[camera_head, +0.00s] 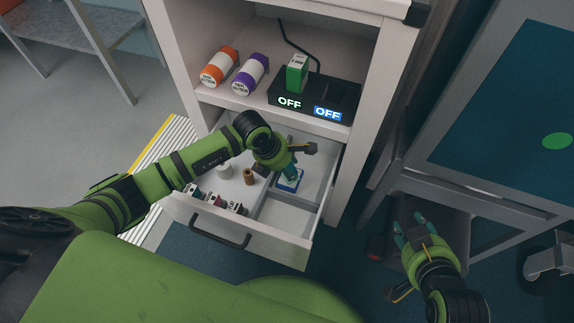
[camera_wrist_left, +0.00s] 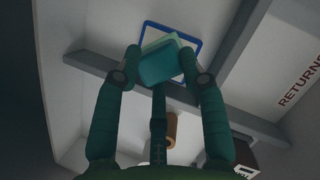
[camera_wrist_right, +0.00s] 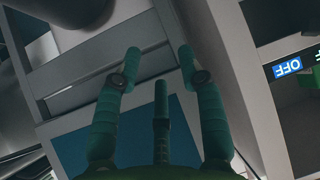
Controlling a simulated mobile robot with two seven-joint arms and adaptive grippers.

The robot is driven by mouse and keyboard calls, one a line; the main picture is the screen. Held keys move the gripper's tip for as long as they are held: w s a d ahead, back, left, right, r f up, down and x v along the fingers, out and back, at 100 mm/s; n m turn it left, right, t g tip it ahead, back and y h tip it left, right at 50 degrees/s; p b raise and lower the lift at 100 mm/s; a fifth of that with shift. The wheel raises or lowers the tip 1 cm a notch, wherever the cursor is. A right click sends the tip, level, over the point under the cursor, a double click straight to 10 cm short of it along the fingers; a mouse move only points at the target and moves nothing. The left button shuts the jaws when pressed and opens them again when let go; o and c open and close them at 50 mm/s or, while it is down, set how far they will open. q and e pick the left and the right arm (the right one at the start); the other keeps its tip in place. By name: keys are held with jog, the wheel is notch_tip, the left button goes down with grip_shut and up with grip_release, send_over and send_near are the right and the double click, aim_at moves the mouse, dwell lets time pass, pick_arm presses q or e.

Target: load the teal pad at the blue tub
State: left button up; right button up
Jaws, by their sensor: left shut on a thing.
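My left gripper (camera_head: 291,170) is inside the open drawer and shut on the teal pad (camera_wrist_left: 160,65), a small block between the fingertips in the left wrist view. Right behind the pad is a blue-edged square (camera_wrist_left: 199,44), which also shows in the head view (camera_head: 299,184); I take it for the blue tub. A pale green piece (camera_wrist_left: 173,39) shows between pad and square. I cannot tell whether the pad touches it. My right gripper (camera_head: 411,232) is open and empty, low at the right beside the grey cart.
The open drawer (camera_head: 255,238) has dividers, a brown cylinder (camera_head: 249,177), a white cylinder (camera_head: 224,171) and several small boxes. On the shelf above are an orange bottle (camera_head: 219,67), a purple bottle (camera_head: 251,74) and a black device (camera_head: 335,103) reading OFF twice, with a green box (camera_head: 297,75).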

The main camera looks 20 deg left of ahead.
aim_at(293, 166)
pick_arm(q)
jog(key=shift+s+f, duration=0.1)
jog(key=shift+s, duration=0.05)
jog(key=shift+r+p, duration=0.3)
jog(key=shift+r, duration=0.4)
jog(key=shift+r+p, duration=0.3)
jog(key=shift+p, duration=0.25)
jog(key=shift+r, duration=0.25)
pick_arm(e)
jog(key=shift+s+d+f+g+h, duration=0.4)
jog(key=shift+s+d+f+g, duration=0.8)
jog(key=shift+s, duration=1.2)
jog(key=shift+s+d+f+g+h, duration=0.4)
jog(key=shift+s+d+f+g, duration=0.25)
jog(key=shift+s+f+g, duration=1.1)
pick_arm(q)
jog(key=shift+r+p, duration=0.15)
jog(key=shift+p, duration=0.2)
jog(key=shift+r+p, duration=0.5)
jog(key=shift+r, duration=0.1)
jog(key=shift+r+p, duration=0.5)
jog(key=shift+r, duration=0.1)
jog(key=shift+r+p, duration=0.85)
jog(key=shift+r, duration=0.1)
pick_arm(e)
notch_tip(293, 166, down, 10)
jog(key=g, duration=0.1)
jog(key=shift+s+a+r+m, duration=0.2)
jog(key=shift+s+m, duration=0.1)
jog(key=shift+s, duration=0.1)
